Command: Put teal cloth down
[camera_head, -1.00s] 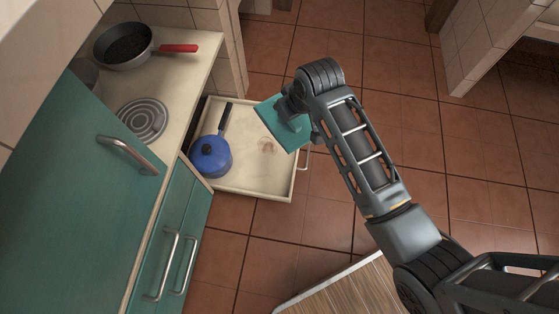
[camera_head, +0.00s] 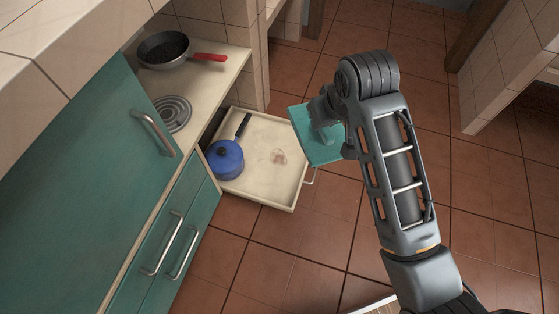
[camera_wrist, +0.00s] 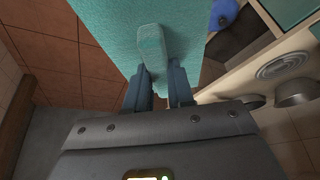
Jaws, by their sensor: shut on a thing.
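The teal cloth (camera_head: 316,146) looks flat and stiff, like a square sheet. My gripper (camera_head: 328,119) is shut on it and holds it in the air by the right edge of the open drawer. In the wrist view the cloth (camera_wrist: 105,35) spreads out beyond my gripper (camera_wrist: 158,78), whose two fingers pinch a raised teal part of it. Part of the cloth is hidden behind my gripper in the head view.
The drawer's right part is bare. A red-handled pan (camera_head: 164,50) and a coil burner (camera_head: 173,113) are on the counter. Tiled floor lies to the right.

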